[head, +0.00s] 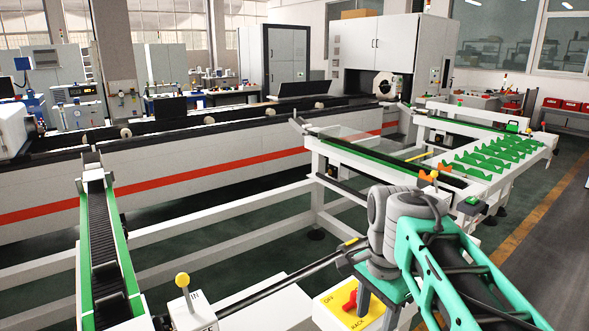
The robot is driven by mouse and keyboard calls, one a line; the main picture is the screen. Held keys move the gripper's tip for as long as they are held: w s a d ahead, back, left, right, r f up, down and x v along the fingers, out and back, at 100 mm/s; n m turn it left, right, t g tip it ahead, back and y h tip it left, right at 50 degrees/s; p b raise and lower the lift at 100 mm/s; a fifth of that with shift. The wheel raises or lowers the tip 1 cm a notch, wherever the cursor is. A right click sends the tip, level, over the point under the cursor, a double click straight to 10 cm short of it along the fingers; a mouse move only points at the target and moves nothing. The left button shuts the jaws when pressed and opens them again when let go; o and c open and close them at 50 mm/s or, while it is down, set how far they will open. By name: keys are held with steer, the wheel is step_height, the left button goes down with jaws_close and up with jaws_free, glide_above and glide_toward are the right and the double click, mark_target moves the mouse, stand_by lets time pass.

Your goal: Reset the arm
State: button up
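My arm (455,265), with grey joints and teal links, fills the lower right of the head view. It is folded in front of the loading rack (330,150). I cannot make out the fingers of my gripper, so whether it is open or shut does not show. A yellow switch box (335,308) with a red rotary knob (350,299) stands just below and left of the arm. My arm partly hides this box. A yellow-knobbed lever (183,281) stands upright on a white box (192,318) marked "IN".
A green-edged chain conveyor (125,255) runs along the left. A dark rod (268,290) crosses low towards my arm. Green V-shaped holders (490,155) line the rack at right. A long white machine (165,165) with a red stripe lies behind. Open floor shows at far right.

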step_height(320, 180, down, 8)
steer(key=n+t, duration=0.2)
steer(key=n, duration=0.9)
steer(key=s+n+t, duration=0.1)
steer(key=s, duration=0.5)
steer(key=shift+s+f, duration=0.2)
steer(key=shift+s, duration=0.1)
